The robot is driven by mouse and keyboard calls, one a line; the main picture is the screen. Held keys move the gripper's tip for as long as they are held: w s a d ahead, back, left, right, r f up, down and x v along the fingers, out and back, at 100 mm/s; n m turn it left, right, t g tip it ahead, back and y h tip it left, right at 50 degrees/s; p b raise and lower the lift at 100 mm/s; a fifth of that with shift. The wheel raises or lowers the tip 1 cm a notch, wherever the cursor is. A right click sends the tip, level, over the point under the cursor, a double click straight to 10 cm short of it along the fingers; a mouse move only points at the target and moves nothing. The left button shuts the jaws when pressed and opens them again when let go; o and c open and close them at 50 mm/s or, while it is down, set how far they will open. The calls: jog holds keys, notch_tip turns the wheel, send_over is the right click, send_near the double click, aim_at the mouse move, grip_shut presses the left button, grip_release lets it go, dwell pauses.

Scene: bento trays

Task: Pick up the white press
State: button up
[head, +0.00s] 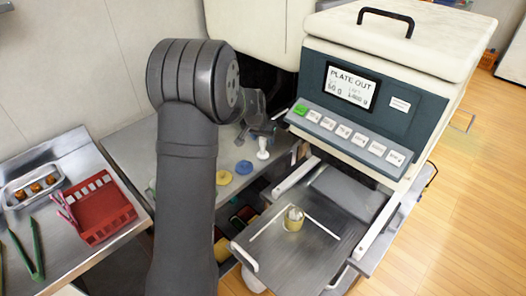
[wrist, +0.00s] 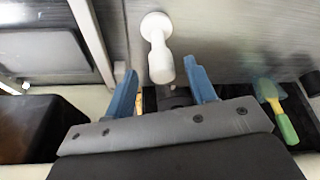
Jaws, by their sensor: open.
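The white press (head: 262,149) stands upright on the metal counter, behind my arm and left of the machine. In the wrist view the white press (wrist: 159,48) shows its round foot at the top and its thicker end toward me. My gripper (wrist: 160,66) is open, with one blue finger on each side of the press's near end. I cannot tell whether either finger touches it. In the head view my gripper (head: 258,122) is just above the press, partly hidden by my wrist.
A red basket (head: 103,212) and green tongs (head: 30,258) are at left. A green-yellow tool (wrist: 280,112) lies right in the wrist view.

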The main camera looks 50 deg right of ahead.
aim_at(264, 143)
jog(key=x, duration=0.4)
jog(key=shift+w+f, duration=0.1)
jog(key=shift+f, duration=0.1)
grip_shut()
jog(key=shift+r, duration=0.1)
notch_tip(264, 143, up, 10)
jog(key=shift+f, duration=0.1)
dwell(0.3)
